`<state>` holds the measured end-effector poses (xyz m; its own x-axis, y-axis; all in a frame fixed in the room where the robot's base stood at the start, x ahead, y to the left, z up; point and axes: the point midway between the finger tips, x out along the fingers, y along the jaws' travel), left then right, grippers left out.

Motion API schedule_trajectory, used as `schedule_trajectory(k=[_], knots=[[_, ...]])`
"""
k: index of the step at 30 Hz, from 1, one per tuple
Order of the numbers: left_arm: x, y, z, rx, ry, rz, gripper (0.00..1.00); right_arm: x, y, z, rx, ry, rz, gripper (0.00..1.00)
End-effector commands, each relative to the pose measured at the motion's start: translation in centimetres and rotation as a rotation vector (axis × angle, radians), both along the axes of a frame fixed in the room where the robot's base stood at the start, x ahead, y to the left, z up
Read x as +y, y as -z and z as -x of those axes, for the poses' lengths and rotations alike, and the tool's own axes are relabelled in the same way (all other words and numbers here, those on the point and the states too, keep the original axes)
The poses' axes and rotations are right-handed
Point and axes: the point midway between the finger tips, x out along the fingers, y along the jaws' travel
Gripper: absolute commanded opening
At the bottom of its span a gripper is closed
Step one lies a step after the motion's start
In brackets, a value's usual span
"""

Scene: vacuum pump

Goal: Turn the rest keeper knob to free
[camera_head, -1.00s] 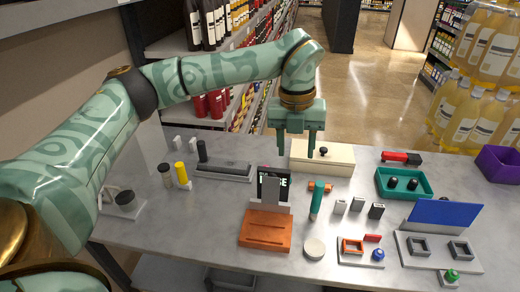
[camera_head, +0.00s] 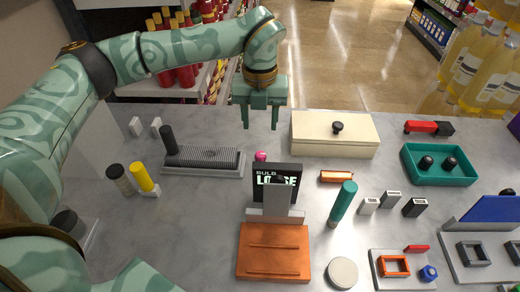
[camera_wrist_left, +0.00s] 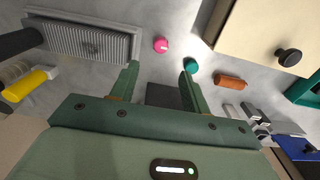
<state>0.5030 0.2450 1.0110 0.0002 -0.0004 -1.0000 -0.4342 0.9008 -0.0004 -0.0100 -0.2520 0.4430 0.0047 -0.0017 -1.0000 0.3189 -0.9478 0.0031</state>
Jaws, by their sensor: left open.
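A small pink knob (camera_head: 261,156) shows on the table just behind the black display (camera_head: 277,182), which reads "BULB" and "LOOSE". In the left wrist view the pink knob (camera_wrist_left: 161,45) lies ahead, between the lines of my fingers. No label shows which knob is the rest keeper knob, and its setting cannot be read. A blue knob (camera_head: 428,273) sits at the front right beside an orange frame. My left gripper (camera_head: 260,123) is open and empty, pointing down above the table behind the pink knob. It also shows in the left wrist view (camera_wrist_left: 157,78). My right gripper is not in view.
A cream box (camera_head: 334,134) with a black knob stands right of the gripper. A grey ribbed block (camera_head: 203,160) with a dark handle lies left. The orange base (camera_head: 274,253), teal cylinder (camera_head: 343,203) and teal tray (camera_head: 438,167) stand nearer or right.

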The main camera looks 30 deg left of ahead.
Motion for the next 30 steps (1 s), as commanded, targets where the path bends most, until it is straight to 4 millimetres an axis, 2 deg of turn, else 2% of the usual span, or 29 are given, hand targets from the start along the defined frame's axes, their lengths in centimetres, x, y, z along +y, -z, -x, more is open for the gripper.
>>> schedule_trajectory(k=[1,6,12,17,25,26,30], knots=[[0.0,1.9,0.0,0.006,0.000,-0.001,0.47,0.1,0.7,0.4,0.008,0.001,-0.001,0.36],[0.0,6.1,0.0,0.005,0.000,0.000,0.47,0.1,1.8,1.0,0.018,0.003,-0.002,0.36],[0.0,9.4,0.0,0.003,-0.001,0.000,0.47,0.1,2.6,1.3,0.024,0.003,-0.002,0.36],[0.0,10.4,0.0,0.000,0.000,0.000,0.47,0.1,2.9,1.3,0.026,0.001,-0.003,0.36],[0.0,10.5,0.0,-0.001,-0.001,0.000,0.47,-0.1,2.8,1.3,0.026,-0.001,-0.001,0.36],[0.0,10.5,0.0,-0.001,-0.001,0.000,0.44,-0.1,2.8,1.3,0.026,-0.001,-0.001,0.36],[0.0,10.5,0.0,-0.001,-0.001,0.000,0.05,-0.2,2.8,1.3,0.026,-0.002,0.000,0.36]])
